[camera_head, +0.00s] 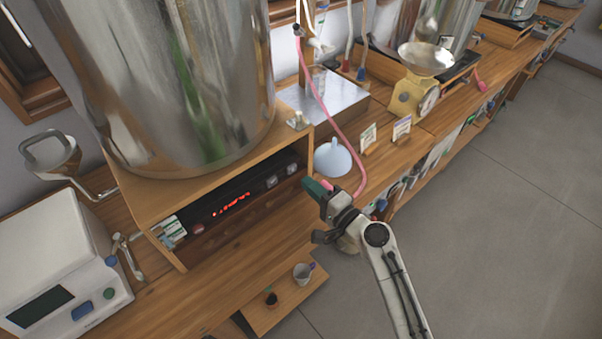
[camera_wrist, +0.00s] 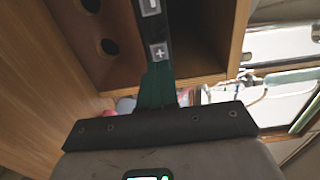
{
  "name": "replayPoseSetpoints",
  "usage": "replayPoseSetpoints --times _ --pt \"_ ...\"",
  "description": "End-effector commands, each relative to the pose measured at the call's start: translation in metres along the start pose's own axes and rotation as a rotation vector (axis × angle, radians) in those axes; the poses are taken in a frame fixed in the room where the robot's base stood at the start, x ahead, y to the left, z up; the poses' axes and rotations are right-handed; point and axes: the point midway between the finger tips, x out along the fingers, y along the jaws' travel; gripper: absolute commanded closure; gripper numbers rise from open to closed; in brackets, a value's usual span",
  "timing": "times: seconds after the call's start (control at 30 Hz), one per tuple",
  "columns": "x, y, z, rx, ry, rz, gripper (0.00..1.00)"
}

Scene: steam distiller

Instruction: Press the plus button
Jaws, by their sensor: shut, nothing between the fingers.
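The plus button (camera_wrist: 159,52) is a small grey square with a white plus, at the end of a black panel strip. In the head view the plus button (camera_head: 292,168) is at the right end of the black control panel (camera_head: 243,201), which has red lit digits. The minus button (camera_head: 271,181) is beside it and also shows in the wrist view (camera_wrist: 150,8). My gripper (camera_head: 308,183) is shut and empty, its dark green fingers pointing at the panel's right end. In the wrist view the fingertips (camera_wrist: 158,66) appear just below the plus button; I cannot tell whether they touch.
The panel sits in a wooden shelf box (camera_head: 160,207) under a large steel vessel (camera_head: 180,80). A pale blue funnel (camera_head: 332,160) and a pink hose (camera_head: 325,110) are close to my gripper. A white device (camera_head: 60,270) stands at the left. The floor (camera_head: 520,200) is clear at right.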

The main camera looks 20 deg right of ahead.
Motion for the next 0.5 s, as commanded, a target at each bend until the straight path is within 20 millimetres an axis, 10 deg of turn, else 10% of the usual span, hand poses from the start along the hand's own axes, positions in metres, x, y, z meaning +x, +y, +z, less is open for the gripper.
replayPoseSetpoints --times 0.5 --pt "0.040 0.001 0.000 0.000 0.001 0.001 1.00"
